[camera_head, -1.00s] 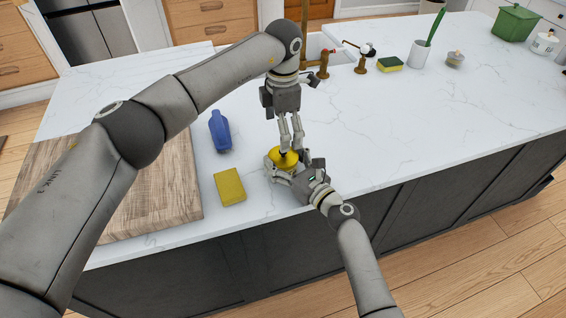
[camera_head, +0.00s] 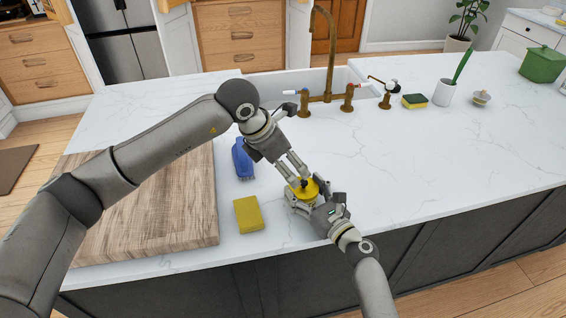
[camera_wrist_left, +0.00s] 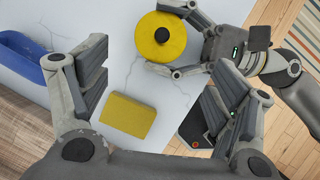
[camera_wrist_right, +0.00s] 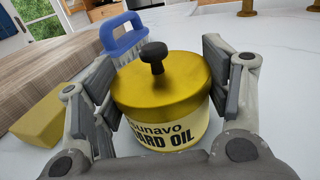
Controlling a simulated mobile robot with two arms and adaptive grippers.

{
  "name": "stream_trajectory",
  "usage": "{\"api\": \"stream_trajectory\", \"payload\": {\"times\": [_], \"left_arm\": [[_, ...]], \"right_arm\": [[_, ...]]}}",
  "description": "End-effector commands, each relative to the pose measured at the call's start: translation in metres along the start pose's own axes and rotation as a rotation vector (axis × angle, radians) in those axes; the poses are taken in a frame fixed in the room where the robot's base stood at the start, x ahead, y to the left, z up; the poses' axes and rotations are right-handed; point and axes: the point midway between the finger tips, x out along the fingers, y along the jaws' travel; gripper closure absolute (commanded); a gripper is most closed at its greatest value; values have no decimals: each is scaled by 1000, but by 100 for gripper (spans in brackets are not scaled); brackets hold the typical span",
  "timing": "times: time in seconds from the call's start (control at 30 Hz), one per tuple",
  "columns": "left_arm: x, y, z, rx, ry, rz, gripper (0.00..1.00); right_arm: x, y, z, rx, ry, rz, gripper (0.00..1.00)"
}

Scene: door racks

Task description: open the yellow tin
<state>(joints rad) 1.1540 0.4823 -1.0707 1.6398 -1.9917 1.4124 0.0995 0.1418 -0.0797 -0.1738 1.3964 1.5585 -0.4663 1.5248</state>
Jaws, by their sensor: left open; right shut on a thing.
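The yellow tin (camera_head: 312,187) stands upright on the white counter near its front edge. In the right wrist view the tin (camera_wrist_right: 165,100) has a gold lid (camera_wrist_right: 185,80) with a black knob (camera_wrist_right: 154,54), seated on a pale body with "OARD OIL" lettering. My right gripper (camera_head: 315,203) is shut around the tin's sides, one finger on each side. My left gripper (camera_head: 299,172) is open, tilted, with its fingers close to the lid from the upper left. In the left wrist view the lid (camera_wrist_left: 160,38) lies above the gap between the open fingers.
A yellow block (camera_head: 248,214) and a blue brush (camera_head: 242,158) lie left of the tin, beside a wooden board (camera_head: 150,210). A sink with brass taps (camera_head: 347,98), a sponge (camera_head: 414,101) and a white cup (camera_head: 444,92) are farther back. The counter right of the tin is clear.

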Motion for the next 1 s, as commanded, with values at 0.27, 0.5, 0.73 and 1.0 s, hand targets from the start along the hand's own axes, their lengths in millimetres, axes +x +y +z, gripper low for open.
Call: {"api": "stream_trajectory", "payload": {"times": [0.27, 0.5, 0.73, 1.0], "left_arm": [[-8, -4, -6, -41, -57, 8, 17], [27, -4, -4, -42, -55, 4, 17], [71, -4, -2, -41, -55, 6, 17], [103, -3, 0, -40, -56, 7, 17]], "right_arm": [[0, 1, 0, 0, 0, 2, 73], [0, 1, 0, 0, 0, 1, 73], [0, 0, 0, 0, -1, 1, 73], [0, 0, 0, 0, 0, 0, 73]]}}
